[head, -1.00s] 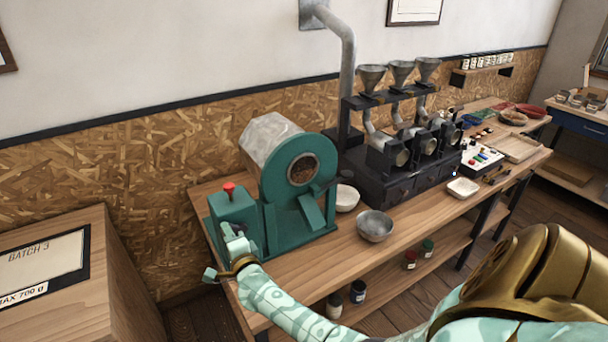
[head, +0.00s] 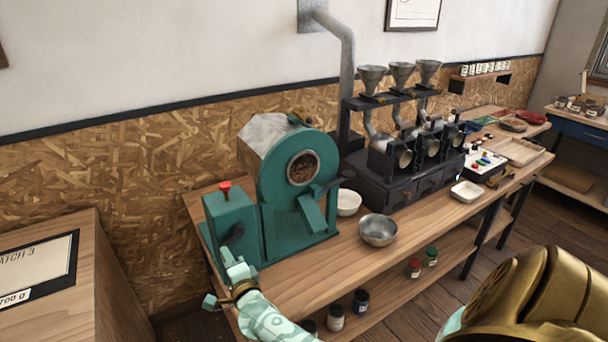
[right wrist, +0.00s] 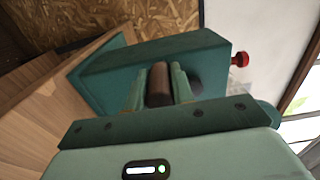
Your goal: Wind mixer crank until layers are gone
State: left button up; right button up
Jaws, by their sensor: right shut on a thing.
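The green mixer (head: 268,200) stands at the left end of the wooden bench, with a round window (head: 303,168) in its drum. Brown contents show behind the glass; they are too small to tell whether layers show. The dark crank hub (head: 234,235) is on the front of the side box with the red button (head: 226,188). My right gripper (head: 232,262) is low in front of this box. In the right wrist view its fingers (right wrist: 158,88) are shut on the brown crank handle (right wrist: 159,78). My left gripper is out of view.
A metal bowl (head: 378,231) and a white bowl (head: 348,203) stand right of the mixer. A black machine with several funnels (head: 400,175) is behind them. A wooden cabinet (head: 75,265) stands at the left. Jars sit on the lower shelf (head: 400,290).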

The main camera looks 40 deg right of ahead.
jog(key=shift+s+d+f+b, duration=0.2)
jog(key=shift+d+f+b, duration=0.45)
jog(key=shift+f, duration=0.2)
jog(key=shift+s+d+f, duration=0.1)
jog(key=shift+d+f, duration=0.05)
jog(key=shift+d, duration=0.35)
jog(key=shift+s+d+f, duration=0.1)
jog(key=shift+d, duration=0.4)
jog(key=shift+s+d+f+b, duration=0.1)
jog(key=shift+d+b, duration=0.05)
jog(key=shift+d, duration=0.3)
jog(key=shift+s+d+f+b, duration=0.1)
jog(key=shift+d+b, duration=0.05)
jog(key=shift+d, duration=0.3)
